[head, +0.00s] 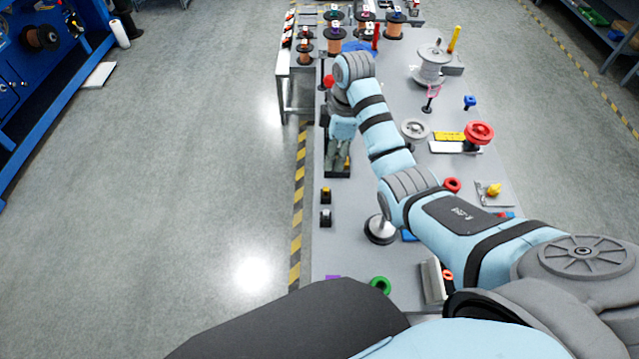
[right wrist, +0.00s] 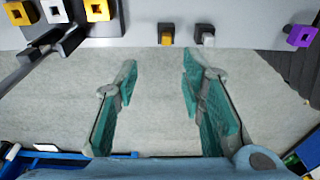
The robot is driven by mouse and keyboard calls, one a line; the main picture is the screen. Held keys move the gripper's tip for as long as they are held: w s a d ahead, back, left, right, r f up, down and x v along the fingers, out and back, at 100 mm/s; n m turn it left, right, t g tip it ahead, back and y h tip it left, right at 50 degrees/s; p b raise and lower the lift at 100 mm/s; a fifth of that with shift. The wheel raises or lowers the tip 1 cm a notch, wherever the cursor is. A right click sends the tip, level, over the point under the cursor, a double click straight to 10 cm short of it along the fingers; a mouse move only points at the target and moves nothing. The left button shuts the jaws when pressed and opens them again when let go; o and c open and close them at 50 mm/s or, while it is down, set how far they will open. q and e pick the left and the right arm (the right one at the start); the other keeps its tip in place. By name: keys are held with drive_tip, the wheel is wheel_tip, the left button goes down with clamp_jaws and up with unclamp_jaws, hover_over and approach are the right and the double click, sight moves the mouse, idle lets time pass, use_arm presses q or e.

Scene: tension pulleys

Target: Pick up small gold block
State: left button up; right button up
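A small gold block (head: 326,190) with a black part sits near the table's left edge in the head view. In the right wrist view, the gold block (right wrist: 166,40) is at the top, at the table edge, just beyond the space between the fingertips. A similar grey block (head: 325,216) is beside it, and it also shows in the wrist view (right wrist: 206,40). My right gripper (head: 338,158) points down by the table's left edge, farther up the picture than the gold block. In the wrist view my right gripper (right wrist: 158,82) is open and empty. My left gripper is not in view.
Yellow (right wrist: 97,10) and white (right wrist: 54,11) square-holed pieces are at the wrist view's upper left; a purple one (right wrist: 302,36) is at its right. A metal disc stand (head: 381,230) and a green ring (head: 380,285) are on the table. Floor lies beyond the left edge.

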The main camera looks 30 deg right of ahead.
hover_over(326, 189)
drive_tip(key=d, duration=0.1)
drive_tip(key=f, duration=0.7)
drive_tip(key=shift+s+f+b, duration=0.15)
drive_tip(key=shift+s+b, duration=0.25)
drive_tip(key=f, duration=0.1)
drive_tip(key=f+b, duration=0.1)
drive_tip(key=f, duration=0.1)
drive_tip(key=w+a+f, duration=0.1)
drive_tip(key=f, duration=0.1)
drive_tip(key=shift+f, duration=0.2)
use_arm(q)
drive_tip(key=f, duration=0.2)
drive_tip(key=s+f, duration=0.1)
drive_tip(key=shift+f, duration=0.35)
use_arm(e)
drive_tip(key=shift+s+r, duration=0.15)
clamp_jaws()
